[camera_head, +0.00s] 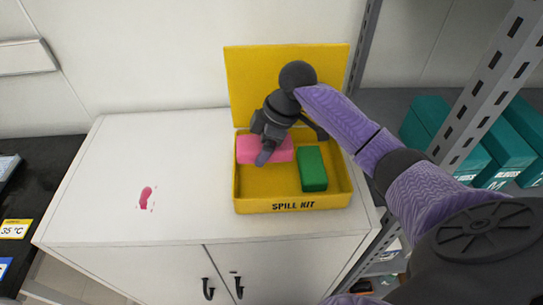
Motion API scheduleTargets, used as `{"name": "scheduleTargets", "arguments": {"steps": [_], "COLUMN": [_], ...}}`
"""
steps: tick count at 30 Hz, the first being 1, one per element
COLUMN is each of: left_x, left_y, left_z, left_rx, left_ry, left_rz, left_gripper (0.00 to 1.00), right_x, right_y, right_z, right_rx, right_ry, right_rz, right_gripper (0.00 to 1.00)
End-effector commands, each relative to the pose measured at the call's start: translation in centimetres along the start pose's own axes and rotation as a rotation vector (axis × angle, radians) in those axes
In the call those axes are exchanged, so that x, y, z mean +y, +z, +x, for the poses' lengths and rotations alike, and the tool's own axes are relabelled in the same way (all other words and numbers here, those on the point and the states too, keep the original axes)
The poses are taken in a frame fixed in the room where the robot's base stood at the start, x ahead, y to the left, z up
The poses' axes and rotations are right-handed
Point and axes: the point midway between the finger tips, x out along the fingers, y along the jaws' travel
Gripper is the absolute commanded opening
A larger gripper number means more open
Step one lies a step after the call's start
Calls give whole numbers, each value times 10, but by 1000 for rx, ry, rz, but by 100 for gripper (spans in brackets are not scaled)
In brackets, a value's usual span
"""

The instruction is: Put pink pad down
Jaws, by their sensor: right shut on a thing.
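A pink pad (246,150) is in the left back part of the yellow spill kit box (292,205), partly hidden by my right gripper. My right gripper (264,152) comes down into the box from the right and is shut on the pink pad. I cannot tell whether the pad touches the box floor. My left gripper is not in view.
A green block (312,169) lies in the right part of the box. The box's open lid (239,84) stands up behind it. A pink spill (146,197) marks the white cabinet top (195,190), which is otherwise clear on the left. A metal shelf post (487,88) and teal boxes (498,150) stand at right.

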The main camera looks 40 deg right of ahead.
Motion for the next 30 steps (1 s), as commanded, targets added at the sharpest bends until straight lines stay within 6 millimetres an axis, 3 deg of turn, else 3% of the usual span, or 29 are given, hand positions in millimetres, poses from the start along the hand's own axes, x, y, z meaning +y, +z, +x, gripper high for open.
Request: {"name": "scheduleTargets", "arguments": {"steps": [1,9,21,22,24,30], "left_x": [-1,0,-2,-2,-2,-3], "left_y": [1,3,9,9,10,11], "left_z": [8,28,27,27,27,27], "left_rx": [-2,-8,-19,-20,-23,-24], "left_ry": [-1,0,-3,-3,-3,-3], "left_rz": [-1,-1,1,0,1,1], "left_gripper": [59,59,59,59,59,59], "right_x": [0,-1,0,0,0,-1], "right_y": [6,28,29,29,29,30], "right_z": [16,67,71,71,71,72], "right_rx": [-1,-1,0,0,0,-2], "right_ry": [-4,-3,1,1,0,-3], "right_rz": [2,4,2,2,2,2], "right_gripper": [27,27,27,88,100,100]}}
